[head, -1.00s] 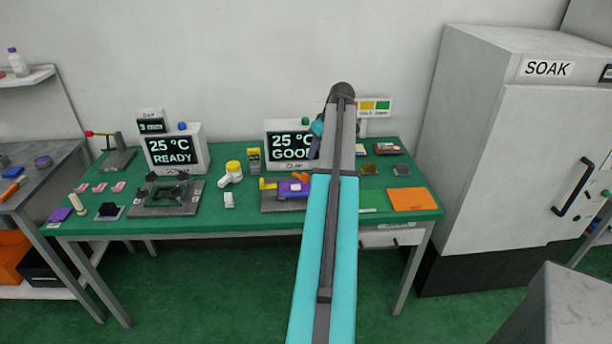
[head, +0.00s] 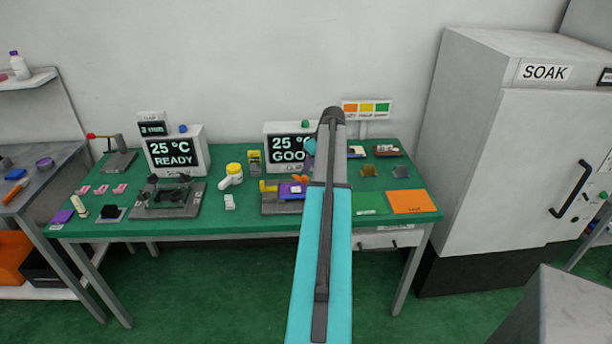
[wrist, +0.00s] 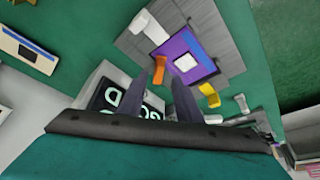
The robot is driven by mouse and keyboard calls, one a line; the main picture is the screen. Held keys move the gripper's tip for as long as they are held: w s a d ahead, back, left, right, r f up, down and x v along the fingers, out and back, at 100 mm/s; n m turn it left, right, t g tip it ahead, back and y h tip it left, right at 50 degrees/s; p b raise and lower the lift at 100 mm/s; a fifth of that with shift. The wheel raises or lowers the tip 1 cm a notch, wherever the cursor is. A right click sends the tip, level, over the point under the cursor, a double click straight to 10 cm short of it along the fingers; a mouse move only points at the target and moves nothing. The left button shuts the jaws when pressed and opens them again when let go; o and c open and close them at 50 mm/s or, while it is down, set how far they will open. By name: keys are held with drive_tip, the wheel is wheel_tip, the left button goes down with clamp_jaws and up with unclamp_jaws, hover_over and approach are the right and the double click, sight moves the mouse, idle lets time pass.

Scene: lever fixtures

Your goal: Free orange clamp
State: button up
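The orange clamp (wrist: 162,68) is a short lever at the edge of a purple board (wrist: 187,43) with a white label. The board lies on a grey fixture base (wrist: 225,50). In the head view a bit of the orange clamp (head: 304,178) shows beside my arm, with the purple board (head: 288,190) below it. My gripper (wrist: 170,70) shows two dark fingers held apart, with nothing clearly between them. The left fingertip appears right by the orange clamp; whether it touches, I cannot tell.
A yellow clamp (wrist: 209,94) and a white lever (wrist: 150,26) sit at other edges of the board. A display (head: 283,144) stands behind the fixture. A dark fixture (head: 166,198) is at left, an orange mat (head: 411,202) at right.

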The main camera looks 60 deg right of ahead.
sight(306, 177)
drive_tip(key=shift+p+x, duration=0.75)
drive_tip(key=shift+x, duration=2.4)
drive_tip(key=shift+c, duration=0.2)
clamp_jaws()
